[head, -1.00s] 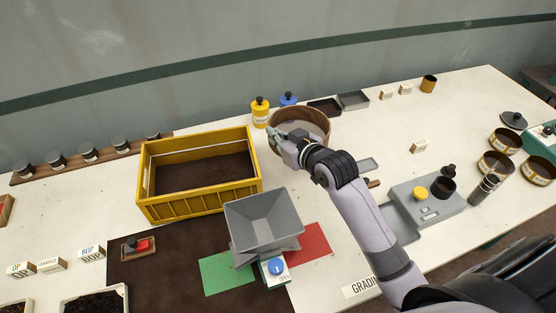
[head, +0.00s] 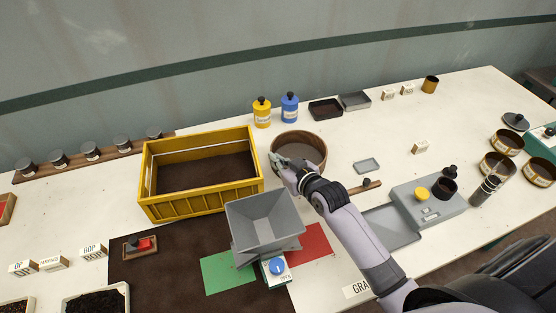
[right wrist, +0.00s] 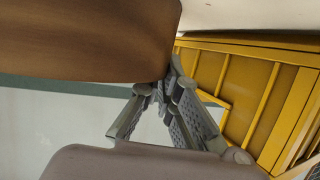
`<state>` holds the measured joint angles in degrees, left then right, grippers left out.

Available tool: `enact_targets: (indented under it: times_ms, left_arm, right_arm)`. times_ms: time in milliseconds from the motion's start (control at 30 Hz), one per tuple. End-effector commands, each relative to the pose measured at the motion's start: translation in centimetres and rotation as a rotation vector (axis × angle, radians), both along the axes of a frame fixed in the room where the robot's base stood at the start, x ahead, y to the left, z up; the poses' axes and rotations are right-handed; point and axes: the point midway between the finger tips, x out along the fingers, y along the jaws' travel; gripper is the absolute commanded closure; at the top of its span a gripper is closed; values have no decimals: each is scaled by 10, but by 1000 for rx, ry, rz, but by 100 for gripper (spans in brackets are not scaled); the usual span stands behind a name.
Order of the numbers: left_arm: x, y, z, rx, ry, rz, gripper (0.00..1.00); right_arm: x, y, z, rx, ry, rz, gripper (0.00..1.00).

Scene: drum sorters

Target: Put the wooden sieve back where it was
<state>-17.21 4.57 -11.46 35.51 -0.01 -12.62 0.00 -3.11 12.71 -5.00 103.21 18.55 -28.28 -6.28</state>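The wooden sieve (head: 316,142), a round brown ring with a grey mesh, is right of the yellow crate in the head view. Its curved wooden wall (right wrist: 90,40) fills the upper left of the right wrist view. My right gripper (head: 281,163) is at the sieve's left near rim. In the right wrist view its fingers (right wrist: 170,78) come together at the edge of the wall, and it looks shut on the rim. Whether the sieve touches the table or hangs just above it, I cannot tell. My left gripper is not in view.
The yellow crate (head: 200,198) stands close on the left. A yellow bottle (head: 262,117) and a blue bottle (head: 290,110) stand behind the sieve. A grey hopper (head: 264,222) is in front.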

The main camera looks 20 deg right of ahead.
Motion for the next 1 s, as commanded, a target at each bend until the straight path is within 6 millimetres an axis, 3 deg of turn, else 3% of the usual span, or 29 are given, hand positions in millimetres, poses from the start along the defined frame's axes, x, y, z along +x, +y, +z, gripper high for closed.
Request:
enact_targets:
  times_ms: [67,100,400,767,1000]
  left_arm:
    - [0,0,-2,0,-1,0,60]
    - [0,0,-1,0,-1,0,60]
    - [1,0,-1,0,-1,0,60]
    - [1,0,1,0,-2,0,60]
    - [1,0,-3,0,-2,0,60]
  right_arm:
    - [0,0,-3,-2,-1,1,100]
    - [0,0,-2,0,1,0,94]
    - [0,0,-2,0,1,0,75]
    - [-1,0,2,0,1,0,75]
    - [-35,-7,11,-2,3,1,75]
